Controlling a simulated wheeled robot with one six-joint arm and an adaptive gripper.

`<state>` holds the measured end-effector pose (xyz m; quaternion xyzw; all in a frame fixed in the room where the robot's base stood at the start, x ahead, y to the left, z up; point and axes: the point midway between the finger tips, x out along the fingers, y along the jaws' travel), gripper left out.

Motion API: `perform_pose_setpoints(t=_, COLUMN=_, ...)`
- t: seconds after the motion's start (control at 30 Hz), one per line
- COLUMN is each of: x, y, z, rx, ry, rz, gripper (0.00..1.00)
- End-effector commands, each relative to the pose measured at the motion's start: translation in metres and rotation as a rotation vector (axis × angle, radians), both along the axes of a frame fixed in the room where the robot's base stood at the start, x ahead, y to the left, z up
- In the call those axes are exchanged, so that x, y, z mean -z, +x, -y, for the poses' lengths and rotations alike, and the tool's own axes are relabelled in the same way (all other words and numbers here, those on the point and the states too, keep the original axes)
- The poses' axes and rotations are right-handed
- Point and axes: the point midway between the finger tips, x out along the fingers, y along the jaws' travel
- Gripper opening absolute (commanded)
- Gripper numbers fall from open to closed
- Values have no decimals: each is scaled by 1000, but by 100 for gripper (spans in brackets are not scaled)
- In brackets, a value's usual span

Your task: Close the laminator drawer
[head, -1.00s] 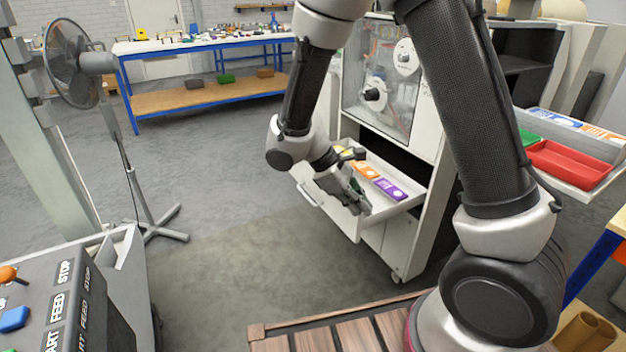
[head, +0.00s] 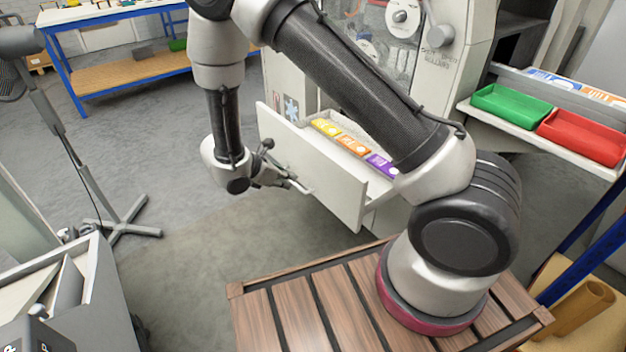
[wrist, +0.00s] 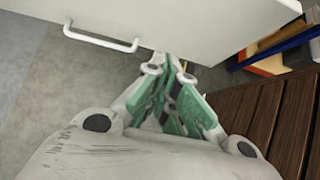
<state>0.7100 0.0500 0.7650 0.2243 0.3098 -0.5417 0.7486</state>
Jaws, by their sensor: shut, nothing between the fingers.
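The laminator drawer (head: 335,190) stands pulled out of the white laminator cabinet (head: 440,100), its plain white front facing me. Yellow, orange and purple packs (head: 352,145) lie inside. In the wrist view the drawer front (wrist: 215,20) fills the top, with its white bar handle (wrist: 102,42) at the left. My gripper (head: 298,186) is outside the drawer, in front of its front panel, shut and empty. In the wrist view its fingertips (wrist: 168,64) come together just below the panel's lower edge, right of the handle. I cannot tell whether they touch the panel.
A green tray (head: 511,106) and a red tray (head: 583,137) sit on a shelf at the right. A fan stand (head: 105,215) is on the floor at the left. A blue-framed workbench (head: 110,60) stands behind. Grey floor lies open left of the drawer.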

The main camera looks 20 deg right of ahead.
Motion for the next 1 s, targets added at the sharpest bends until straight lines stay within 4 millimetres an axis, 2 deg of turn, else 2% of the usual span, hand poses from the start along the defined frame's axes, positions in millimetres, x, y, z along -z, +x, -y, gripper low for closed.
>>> perform_pose_setpoints(t=0.4, x=61, y=17, z=60, rx=6, ry=0, rz=-4, gripper=0)
perform_pose_setpoints(t=0.63, x=61, y=27, z=89, rx=6, ry=1, rz=-1, gripper=0)
perform_pose_setpoints(t=1.0, x=61, y=30, z=97, rx=4, ry=1, rz=-1, gripper=0)
